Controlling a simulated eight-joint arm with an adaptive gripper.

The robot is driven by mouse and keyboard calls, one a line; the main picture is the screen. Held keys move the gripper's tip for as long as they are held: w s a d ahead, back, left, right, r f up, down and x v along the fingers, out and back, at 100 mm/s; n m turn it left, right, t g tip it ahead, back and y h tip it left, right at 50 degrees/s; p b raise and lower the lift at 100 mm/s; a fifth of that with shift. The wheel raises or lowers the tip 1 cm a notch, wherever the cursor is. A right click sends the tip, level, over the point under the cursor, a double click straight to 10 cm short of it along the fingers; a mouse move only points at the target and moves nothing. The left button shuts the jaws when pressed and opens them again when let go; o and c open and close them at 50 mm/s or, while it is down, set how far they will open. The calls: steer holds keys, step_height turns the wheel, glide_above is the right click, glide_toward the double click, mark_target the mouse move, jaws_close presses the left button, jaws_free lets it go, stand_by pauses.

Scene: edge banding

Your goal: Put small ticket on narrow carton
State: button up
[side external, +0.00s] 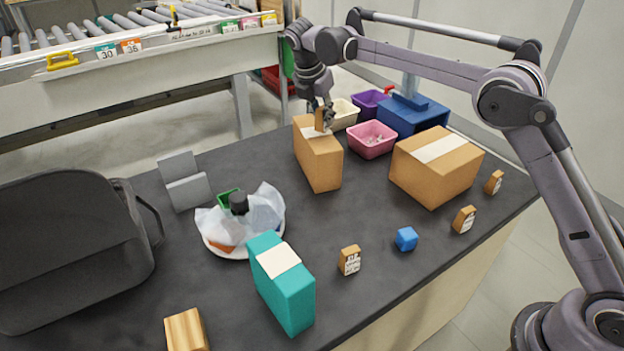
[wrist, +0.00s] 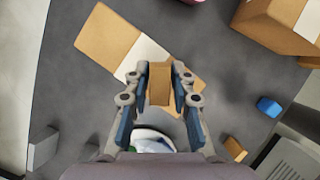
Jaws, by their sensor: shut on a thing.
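The narrow carton (side external: 320,165) is a tall brown box with a pale strip on top, standing upright at the back middle of the table. It also shows in the wrist view (wrist: 107,37). My gripper (side external: 326,117) points down over its top and is shut on a small ticket (side external: 319,120), a small brown block. In the wrist view the small ticket (wrist: 159,88) sits between the two fingers of my gripper (wrist: 160,78), over the carton's pale strip. I cannot tell whether the ticket touches the carton top.
A wide carton (side external: 430,172) stands to the right, with pink (side external: 371,141) and cream (side external: 344,115) bins behind. Several labelled brown blocks (side external: 349,261) and a blue cube (side external: 406,238) lie in front. A teal box (side external: 284,290), a plate (side external: 238,250) and a black bag (side external: 70,250) are left.

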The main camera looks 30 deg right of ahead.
steer(key=shift+f, duration=1)
steer(key=shift+f, duration=0.15)
steer(key=o, duration=0.9)
